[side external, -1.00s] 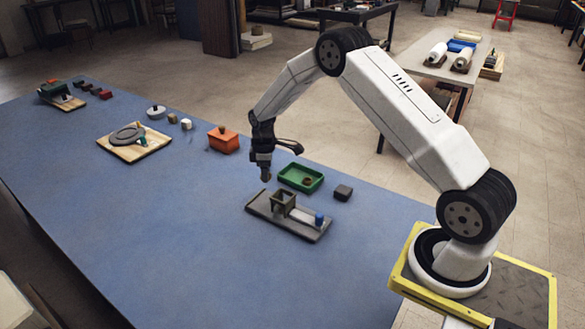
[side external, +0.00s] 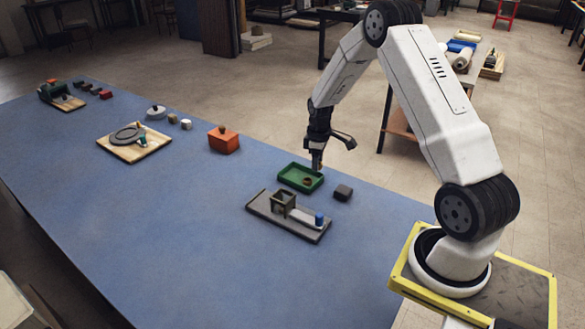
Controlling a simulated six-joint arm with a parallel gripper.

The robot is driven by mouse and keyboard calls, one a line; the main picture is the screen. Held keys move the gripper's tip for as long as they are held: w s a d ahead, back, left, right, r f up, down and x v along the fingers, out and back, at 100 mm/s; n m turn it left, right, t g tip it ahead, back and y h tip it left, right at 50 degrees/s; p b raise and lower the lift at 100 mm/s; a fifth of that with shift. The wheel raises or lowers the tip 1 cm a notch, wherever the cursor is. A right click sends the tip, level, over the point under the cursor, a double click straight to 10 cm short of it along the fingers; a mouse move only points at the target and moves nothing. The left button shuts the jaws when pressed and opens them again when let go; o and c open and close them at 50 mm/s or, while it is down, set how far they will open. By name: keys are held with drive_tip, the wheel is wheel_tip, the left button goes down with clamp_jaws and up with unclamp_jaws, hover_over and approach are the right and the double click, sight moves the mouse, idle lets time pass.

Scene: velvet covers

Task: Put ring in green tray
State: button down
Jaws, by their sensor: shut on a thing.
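The green tray (side external: 288,183) sits on the blue-covered table, right of the middle of the picture. A small round reddish-brown thing (side external: 307,182) lies inside it; I cannot tell whether it is a ring. My gripper (side external: 317,166) points down above the tray's back right part. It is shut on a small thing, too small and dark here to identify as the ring.
A grey board (side external: 262,212) with a square frame (side external: 283,203) and a blue cylinder (side external: 319,219) lies in front of the tray. A dark block (side external: 343,192) is right of the tray. An orange box (side external: 223,140) stands to the left. The table's front is clear.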

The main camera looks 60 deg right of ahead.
drive_tip(key=shift+w+d+f, duration=2)
drive_tip(key=shift+w+f, duration=0.1)
drive_tip(key=shift+w, duration=2)
hover_over(294, 177)
drive_tip(key=shift+s+a+f, duration=0.1)
drive_tip(key=shift+f, duration=2.5)
drive_tip(key=shift+f, duration=0.3)
drive_tip(key=shift+w+f, duration=0.2)
drive_tip(key=shift+f, duration=1.3)
drive_tip(key=shift+f, duration=0.15)
drive_tip(key=shift+c, duration=1.2)
unclamp_jaws()
